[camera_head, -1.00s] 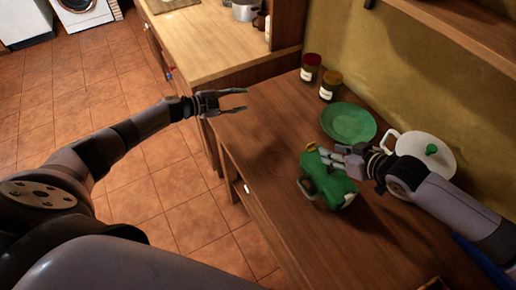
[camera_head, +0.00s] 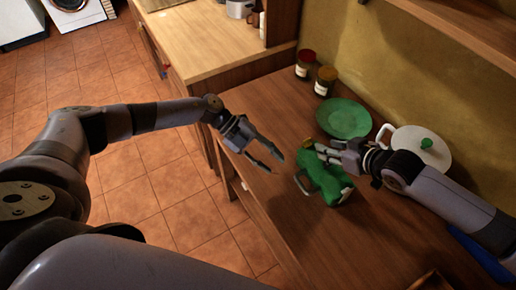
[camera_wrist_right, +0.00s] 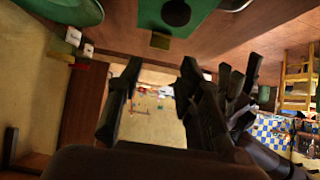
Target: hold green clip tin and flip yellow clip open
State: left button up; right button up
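The green clip tin (camera_head: 326,181) stands on the brown wooden counter in the head view, with a metal handle on its left side and a yellow clip (camera_head: 308,143) at its far upper end. My left gripper (camera_head: 275,158) is open and empty, just left of the tin and apart from it. My right gripper (camera_head: 321,152) is over the tin's far end, close to the yellow clip; contact cannot be told. In the right wrist view, my right gripper (camera_wrist_right: 158,78) has its fingers apart with nothing between them. A green body (camera_wrist_right: 190,22) with a yellow patch, apparently the tin, shows beyond them.
A green plate (camera_head: 344,118) lies behind the tin. A white lidded pot (camera_head: 408,146) with a green knob stands behind my right wrist. Two jars (camera_head: 326,82) stand by the wall. The counter (camera_head: 290,240) is clear in front of the tin.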

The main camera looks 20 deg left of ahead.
aim_at(299, 185)
pick_arm(q)
jog(key=x, duration=1.1)
jog(key=shift+d+f, duration=0.2)
jog(key=shift+c, duration=0.4)
grip_shut()
pick_arm(e)
jog(key=shift+c, duration=0.3)
